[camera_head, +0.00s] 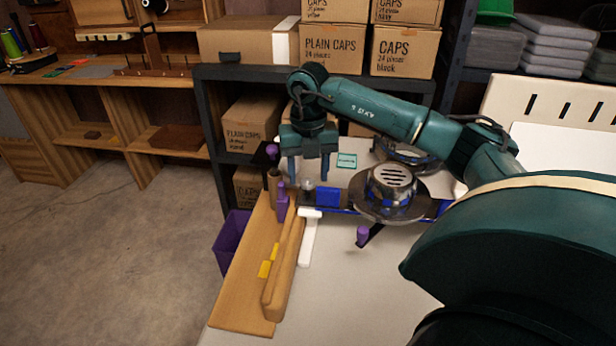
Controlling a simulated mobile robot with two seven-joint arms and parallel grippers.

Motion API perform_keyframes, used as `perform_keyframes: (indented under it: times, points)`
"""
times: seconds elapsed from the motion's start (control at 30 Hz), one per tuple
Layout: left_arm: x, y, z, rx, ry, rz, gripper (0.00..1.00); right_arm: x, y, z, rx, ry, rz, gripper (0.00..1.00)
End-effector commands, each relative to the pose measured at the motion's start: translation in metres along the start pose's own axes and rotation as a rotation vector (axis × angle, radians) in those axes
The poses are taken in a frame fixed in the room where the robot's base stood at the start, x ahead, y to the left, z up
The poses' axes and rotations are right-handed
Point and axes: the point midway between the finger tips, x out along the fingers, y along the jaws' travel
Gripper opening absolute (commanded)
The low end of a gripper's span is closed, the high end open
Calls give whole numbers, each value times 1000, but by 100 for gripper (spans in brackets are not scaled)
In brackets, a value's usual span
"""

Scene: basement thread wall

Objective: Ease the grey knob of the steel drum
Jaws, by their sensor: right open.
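The steel drum (390,188) stands on the white table, right of the picture's middle. It is shiny, with a slotted domed top and a wide rim. A small grey knob (308,185) shows to its left, beside a blue block (327,197). My right gripper (309,178) points down over this knob with its two fingers apart. The knob shows low between the fingertips; I cannot tell whether they touch it. My left gripper is not in view.
A wooden board (245,285) with a long rounded wooden piece (284,270) lies at the table's left edge. Purple-handled pieces stand near the gripper, and a purple knob (362,236) sits before the drum. A second metal piece (408,152) is behind. Boxes (334,50) fill the shelf.

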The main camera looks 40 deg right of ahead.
Motion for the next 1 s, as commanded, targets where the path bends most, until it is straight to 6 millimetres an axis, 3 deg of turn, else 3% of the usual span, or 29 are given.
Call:
perform_keyframes:
  times: [0.13, 0.43, 1.0]
  points:
    - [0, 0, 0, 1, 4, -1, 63, 10, 0, 0, -1, 0, 1, 51]
    - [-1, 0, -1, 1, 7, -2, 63, 12, 0, 0, -2, 0, 1, 51]
    - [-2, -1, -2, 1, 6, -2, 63, 12, 0, 0, -2, 0, 1, 6]
